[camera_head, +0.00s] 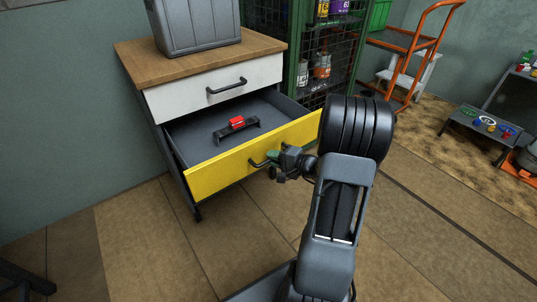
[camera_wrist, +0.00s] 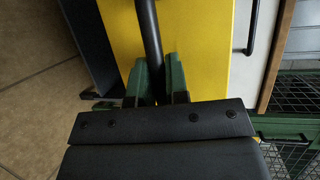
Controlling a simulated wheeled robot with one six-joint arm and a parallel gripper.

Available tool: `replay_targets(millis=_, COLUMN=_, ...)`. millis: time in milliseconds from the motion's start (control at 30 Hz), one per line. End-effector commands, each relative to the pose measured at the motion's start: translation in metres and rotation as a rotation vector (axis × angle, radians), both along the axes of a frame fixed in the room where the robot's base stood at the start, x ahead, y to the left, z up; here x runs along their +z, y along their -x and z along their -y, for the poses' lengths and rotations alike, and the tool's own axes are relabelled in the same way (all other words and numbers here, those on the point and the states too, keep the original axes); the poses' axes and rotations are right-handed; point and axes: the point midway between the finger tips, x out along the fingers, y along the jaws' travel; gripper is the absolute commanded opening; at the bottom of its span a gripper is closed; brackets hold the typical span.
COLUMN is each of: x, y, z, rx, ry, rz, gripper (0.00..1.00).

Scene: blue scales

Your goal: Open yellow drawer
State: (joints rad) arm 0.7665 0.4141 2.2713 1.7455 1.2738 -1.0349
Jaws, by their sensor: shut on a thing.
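The yellow drawer (camera_head: 222,172) is pulled well out of the cabinet, and its dark inside shows. A black tray-like item (camera_head: 222,135) with a red piece (camera_head: 237,122) lies in it. My gripper (camera_head: 270,159) is shut on the black handle (camera_head: 256,164) at the drawer's front. In the wrist view the handle (camera_wrist: 149,35) runs between the green fingers of my gripper (camera_wrist: 158,78), in front of the yellow face (camera_wrist: 205,50).
A shut white drawer (camera_head: 185,97) is above, under a wooden top (camera_head: 140,60) with a grey bin (camera_head: 195,28). A green mesh rack (camera_head: 297,60) stands right of the cabinet. An orange hand truck (camera_head: 420,45) is farther right. The floor (camera_head: 140,240) before the cabinet is clear.

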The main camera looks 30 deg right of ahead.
Motion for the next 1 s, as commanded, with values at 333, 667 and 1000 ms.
replay_targets(millis=333, x=-0.0005, y=0.0079, z=0.0019, rx=-0.004, ry=0.002, rz=-0.002, gripper=0.00)
replay_targets(millis=667, x=-0.0003, y=0.0078, z=0.0022, rx=-0.004, ry=0.001, rz=-0.001, gripper=0.27)
replay_targets(millis=1000, x=0.0002, y=0.0080, z=0.0021, rx=-0.003, ry=0.001, rz=0.000, gripper=0.39)
